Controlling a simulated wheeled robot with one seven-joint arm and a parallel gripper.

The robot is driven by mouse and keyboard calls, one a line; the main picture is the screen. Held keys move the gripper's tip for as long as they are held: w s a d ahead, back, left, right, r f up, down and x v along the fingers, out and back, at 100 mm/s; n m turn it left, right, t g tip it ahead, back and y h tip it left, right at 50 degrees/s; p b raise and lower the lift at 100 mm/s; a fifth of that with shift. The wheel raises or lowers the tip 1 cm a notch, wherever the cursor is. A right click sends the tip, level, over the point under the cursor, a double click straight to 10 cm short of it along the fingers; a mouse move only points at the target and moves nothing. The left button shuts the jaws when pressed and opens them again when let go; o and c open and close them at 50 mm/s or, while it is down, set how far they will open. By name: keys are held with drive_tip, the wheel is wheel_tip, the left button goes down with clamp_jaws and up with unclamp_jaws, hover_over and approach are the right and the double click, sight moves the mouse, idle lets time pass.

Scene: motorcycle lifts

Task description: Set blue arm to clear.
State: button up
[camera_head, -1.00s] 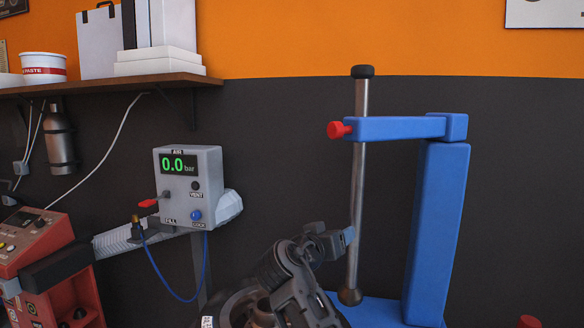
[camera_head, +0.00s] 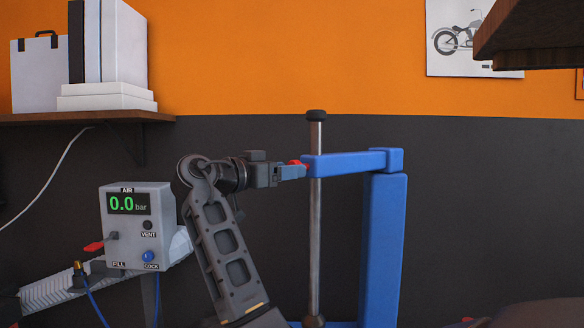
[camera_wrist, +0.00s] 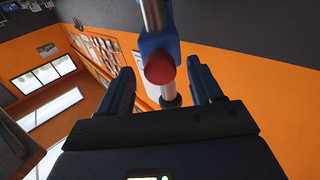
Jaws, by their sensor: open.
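The blue arm (camera_head: 345,163) reaches level to the left from the top of a blue post (camera_head: 384,245). Its free end meets an upright metal rod (camera_head: 316,235) with a black cap. A red knob (camera_head: 295,163) sticks out of that end. My gripper (camera_head: 298,171) is level with the knob, at its left. In the wrist view the red knob (camera_wrist: 160,68) shows between the two spread fingers, with the blue end and the rod behind it. The fingers look apart from the knob; the exact depth is hard to tell.
A grey AIR box (camera_head: 137,230) reading 0.0 bar hangs at the left, with a red lever and blue hose. A shelf (camera_head: 90,118) with binders and boxes is above it. A dark wooden edge (camera_head: 530,35) juts in at the upper right. The wall right of the post is clear.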

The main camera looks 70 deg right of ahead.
drive_tip(key=shift+x, duration=1.5)
drive_tip(key=shift+c, duration=0.2)
clamp_jaws()
